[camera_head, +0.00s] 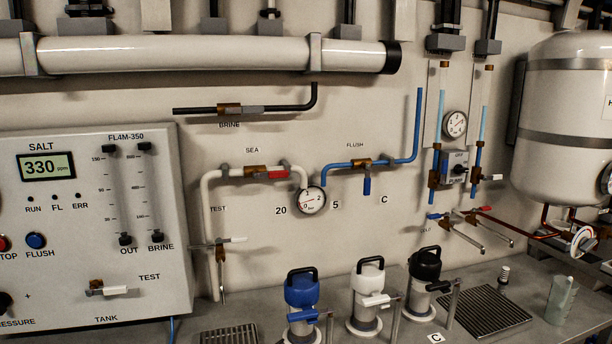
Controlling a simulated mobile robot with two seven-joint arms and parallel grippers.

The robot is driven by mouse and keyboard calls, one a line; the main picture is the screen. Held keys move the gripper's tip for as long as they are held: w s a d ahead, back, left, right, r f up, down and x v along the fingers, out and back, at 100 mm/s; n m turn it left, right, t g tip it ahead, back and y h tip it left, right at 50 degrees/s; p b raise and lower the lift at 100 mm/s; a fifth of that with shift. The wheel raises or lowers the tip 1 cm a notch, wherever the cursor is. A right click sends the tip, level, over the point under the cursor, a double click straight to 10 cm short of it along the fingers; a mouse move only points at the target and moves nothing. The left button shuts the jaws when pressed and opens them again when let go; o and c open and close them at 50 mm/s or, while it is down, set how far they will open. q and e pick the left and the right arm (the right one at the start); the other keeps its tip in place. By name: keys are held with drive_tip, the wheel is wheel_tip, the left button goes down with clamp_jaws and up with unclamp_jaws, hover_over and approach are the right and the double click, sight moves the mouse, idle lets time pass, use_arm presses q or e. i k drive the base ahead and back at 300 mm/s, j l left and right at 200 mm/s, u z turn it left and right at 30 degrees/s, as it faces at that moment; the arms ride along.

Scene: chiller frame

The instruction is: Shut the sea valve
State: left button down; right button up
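The sea valve (256,171) is a brass body on the white pipe, below the label SEA in the middle of the wall. Its red handle (278,174) lies to the right of the body, roughly level and in line with the horizontal pipe. The white pipe (212,190) bends down at the left and meets a round gauge (312,200) at the right. Neither of my grippers shows in the head view, and nothing touches the handle.
The flush valve (361,163) has a blue handle hanging down to the right. A brine valve (230,109) sits above. A control panel (75,290) fills the left. Blue, white and black-topped filter housings (368,300) stand on the bench below. A white tank (565,115) is at right.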

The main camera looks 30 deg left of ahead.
sight(283, 173)
drive_tip(key=i+l+u, duration=0.1)
drive_tip(key=l+u, duration=0.2)
drive_tip(key=u, duration=0.15)
drive_tip(key=l+u, duration=0.35)
drive_tip(key=u, duration=0.15)
